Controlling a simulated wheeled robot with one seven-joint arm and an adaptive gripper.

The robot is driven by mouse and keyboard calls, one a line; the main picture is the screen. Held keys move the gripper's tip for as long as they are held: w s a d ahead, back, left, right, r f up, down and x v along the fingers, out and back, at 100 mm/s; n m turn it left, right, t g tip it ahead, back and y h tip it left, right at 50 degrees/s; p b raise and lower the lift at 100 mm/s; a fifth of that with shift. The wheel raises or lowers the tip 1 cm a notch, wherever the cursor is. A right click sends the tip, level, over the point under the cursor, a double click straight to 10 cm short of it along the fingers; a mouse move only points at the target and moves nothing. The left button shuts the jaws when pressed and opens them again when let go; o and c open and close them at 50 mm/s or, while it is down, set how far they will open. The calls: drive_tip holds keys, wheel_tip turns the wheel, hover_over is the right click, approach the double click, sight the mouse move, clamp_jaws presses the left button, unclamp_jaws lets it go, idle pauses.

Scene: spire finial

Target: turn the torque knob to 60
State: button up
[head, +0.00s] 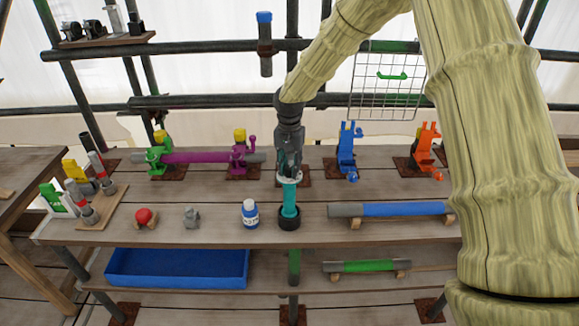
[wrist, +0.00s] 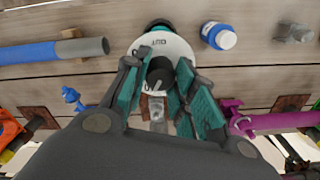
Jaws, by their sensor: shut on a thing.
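The torque knob (wrist: 160,70) is a small black knob with a pale pointer line, in the middle of a white dial (wrist: 178,46). The dial has dark lettering, and its scale is too small to read. It tops a teal post (head: 289,200) on a black base, upright on the bench. My gripper (head: 289,169) comes down on the post's top from above. In the wrist view, my gripper's teal-padded fingers (wrist: 162,78) are on either side of the knob, shut on it. Part of the dial is hidden by the fingers.
A blue-and-white bottle (head: 250,213) stands just left of the post, with a grey part (head: 191,215) and a red knob (head: 144,217) farther left. A blue-grey tube (head: 400,209) lies to the right. Blue (head: 346,155) and orange (head: 425,155) clamps stand behind.

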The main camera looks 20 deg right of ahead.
drive_tip(key=n, duration=0.4)
drive_tip(key=shift+n, duration=0.4)
drive_tip(key=n, duration=1)
drive_tip(key=shift+a, duration=0.1)
drive_tip(key=n, duration=0.4)
drive_tip(key=shift+s+f+n, duration=0.1)
drive_tip(key=shift+n, duration=0.3)
drive_tip(key=o, duration=1.1)
drive_tip(key=shift+c, duration=0.2)
